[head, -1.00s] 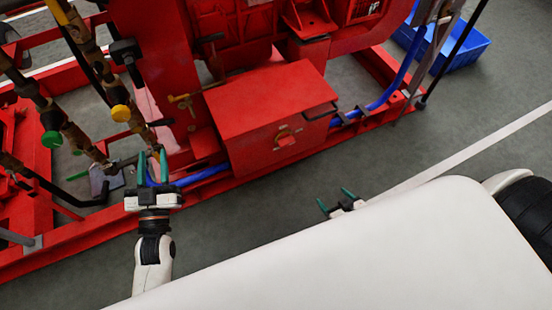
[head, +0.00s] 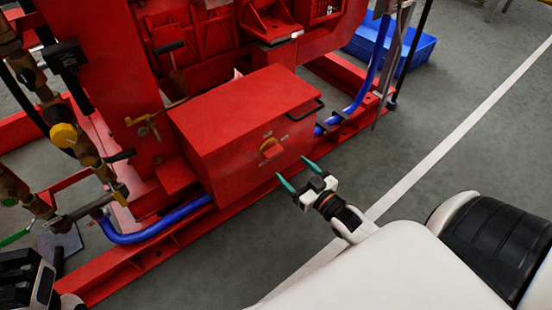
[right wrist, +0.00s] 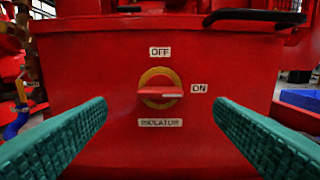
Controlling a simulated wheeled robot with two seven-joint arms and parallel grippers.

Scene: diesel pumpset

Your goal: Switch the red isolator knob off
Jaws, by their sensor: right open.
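The red isolator knob (head: 270,150) is on the front face of the red box (head: 245,105). In the right wrist view the knob (right wrist: 160,92) sits on a yellow ring, its bar lying level, in line with the ON label (right wrist: 199,88). The OFF label (right wrist: 160,51) is above it and the ISOLATOR label (right wrist: 160,122) below. My right gripper (head: 293,170) is open and empty, in front of the box, its green fingers on either side of the knob in the wrist view, apart from it. My left gripper (head: 22,278) is partly cut off at the lower left; its jaws are unclear.
A blue hose (head: 160,230) runs along the red base frame. Pipes with a yellow knob (head: 63,135) stand at left. A blue crate (head: 395,48) is at the back right. The grey floor at right is clear.

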